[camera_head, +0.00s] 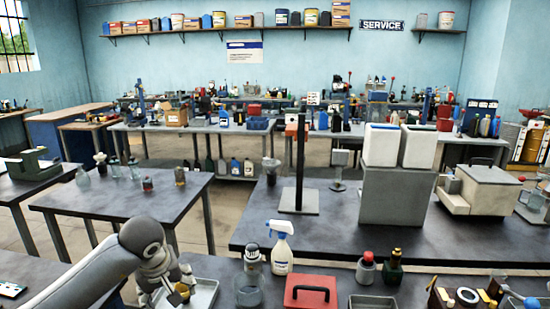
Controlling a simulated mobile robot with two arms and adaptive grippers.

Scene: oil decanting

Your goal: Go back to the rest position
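My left arm reaches in from the lower left, and its gripper (180,292) is low over a grey tray (204,294) at the front bench's near edge. A small yellow-brown part shows at the gripper; I cannot tell whether it is held or lies in the tray. The fingers are too small and overlapped to read. My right arm and gripper are not in view.
Right of the tray stand a clear glass bottle (249,280), a white spray bottle (281,248), a red case (310,292) and two small bottles (366,268). Behind are a black stand (301,170) and a grey block with white containers (398,195). A side table (125,208) stands left.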

